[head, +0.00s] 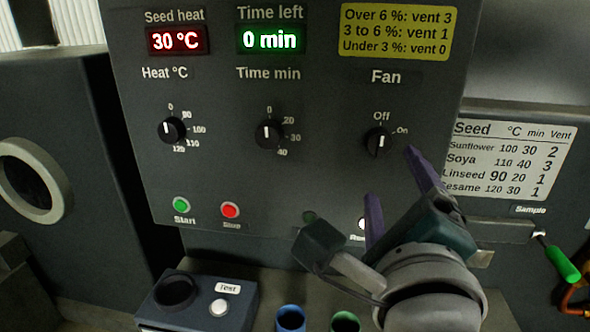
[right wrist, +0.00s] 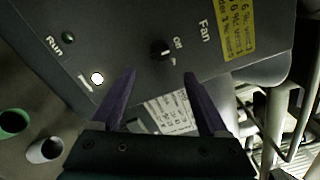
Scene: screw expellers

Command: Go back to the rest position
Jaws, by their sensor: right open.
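My right gripper (head: 393,176) is in front of the lower right of the grey control panel (head: 320,100), just below the fan knob (head: 378,142). Its two purple fingers are spread apart with nothing between them. In the right wrist view the open fingers (right wrist: 160,75) point at the panel, and the fan knob (right wrist: 160,50) shows between and beyond their tips, apart from them. The fan knob's white mark looks close to upright, near Off. My left gripper is not in view.
The heat knob (head: 172,130) and time knob (head: 269,134) look set near 0. The displays read 30 °C and 0 min. Below stand a test box (head: 200,300), a blue cup (head: 290,318) and a green cup (head: 345,321).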

